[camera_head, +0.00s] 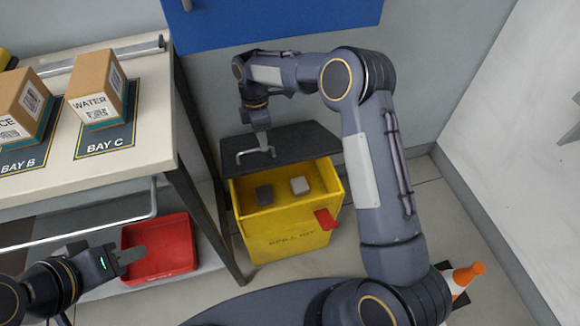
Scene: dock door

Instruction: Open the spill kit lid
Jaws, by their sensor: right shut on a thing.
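The yellow spill kit box (285,235) stands on the floor with its dark lid (305,142) raised at the back, so the inside shows. A dark block (264,194) and a light grey block (299,185) lie inside. A red tab (325,219) is on the box's front right. My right gripper (264,150) reaches down from above and is shut on the pale lid handle (243,154), at the lid's left part. My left gripper (132,256) is at lower left, far from the box, in front of a red tray; its finger gap is not clear.
A bench (140,142) with boxes on bay mats stands at left, its leg close to the spill kit. A red tray (162,265) sits on its lower shelf. An orange and white cone (467,274) is at lower right, by a white wall.

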